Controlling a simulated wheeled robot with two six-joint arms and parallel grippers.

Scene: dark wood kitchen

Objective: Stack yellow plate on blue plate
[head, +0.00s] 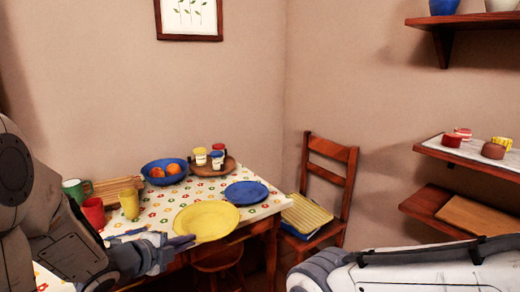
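The yellow plate (207,221) is at the front edge of the table, level or nearly so. My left gripper (187,241) is at the plate's near left rim and appears shut on it. Whether the plate touches the table is hard to tell.
The table (256,211) has a floral cloth. A blue bowl with fruit (164,172), a round tray with jars (229,169), and red (93,213), green (74,190) and yellow (129,204) cups stand behind or left. A chair (331,170) stands right of the table.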

